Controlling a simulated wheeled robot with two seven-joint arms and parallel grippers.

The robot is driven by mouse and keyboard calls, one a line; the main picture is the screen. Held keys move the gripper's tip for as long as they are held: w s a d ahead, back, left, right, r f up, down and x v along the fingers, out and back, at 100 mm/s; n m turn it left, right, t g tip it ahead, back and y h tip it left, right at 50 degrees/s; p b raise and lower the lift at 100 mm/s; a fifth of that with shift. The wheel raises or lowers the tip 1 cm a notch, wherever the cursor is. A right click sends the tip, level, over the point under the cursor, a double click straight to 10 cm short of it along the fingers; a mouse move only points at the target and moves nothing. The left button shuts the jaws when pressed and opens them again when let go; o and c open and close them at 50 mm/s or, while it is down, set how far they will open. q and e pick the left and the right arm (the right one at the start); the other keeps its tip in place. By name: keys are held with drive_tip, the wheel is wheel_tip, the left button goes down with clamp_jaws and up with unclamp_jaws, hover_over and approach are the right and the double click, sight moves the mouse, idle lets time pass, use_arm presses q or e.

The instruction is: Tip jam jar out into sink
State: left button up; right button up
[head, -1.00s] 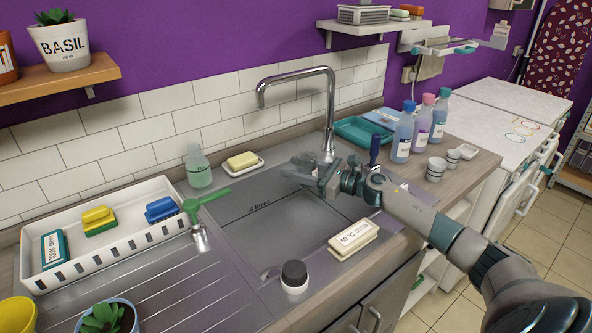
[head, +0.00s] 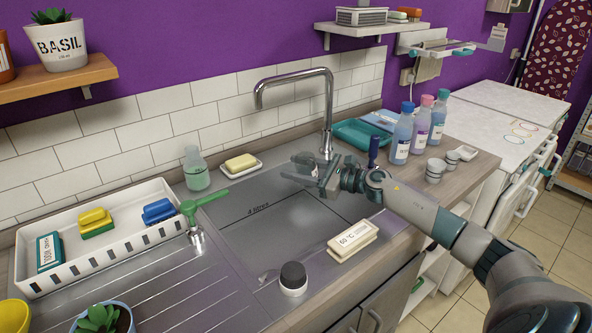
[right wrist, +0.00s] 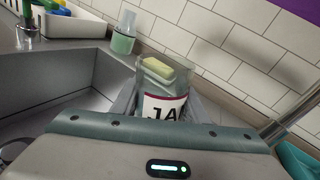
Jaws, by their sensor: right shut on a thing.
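My right gripper (head: 308,174) is shut on a clear glass jar (head: 303,163) and holds it over the back right part of the sink (head: 262,243), near the tap (head: 328,105). The jar shows better in the right wrist view (right wrist: 163,103), with a white label reading "JA"; the rest of the word is hidden. Its upper glass is see-through, with the yellow soap showing behind it. I cannot tell how far the jar is tilted or what is in its lower part. My left gripper is not in view.
A soap bar (head: 240,162) and a green bottle (head: 196,169) stand behind the sink. A black-topped white jar (head: 293,278) and a labelled block (head: 352,241) stand at the front rim. A white rack (head: 120,237) is left; bottles (head: 402,134) stand right.

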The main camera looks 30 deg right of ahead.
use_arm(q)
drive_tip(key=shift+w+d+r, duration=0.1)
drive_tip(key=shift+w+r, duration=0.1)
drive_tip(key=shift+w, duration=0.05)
use_arm(e)
drive_tip(key=n+h, duration=0.1)
drive_tip(key=n, duration=0.2)
drive_tip(key=d+n+h, duration=0.1)
drive_tip(key=n, duration=0.2)
drive_tip(key=shift+w+d+f+g, duration=0.1)
drive_tip(key=shift+w+f+g, duration=0.05)
drive_tip(key=shift+g, duration=0.15)
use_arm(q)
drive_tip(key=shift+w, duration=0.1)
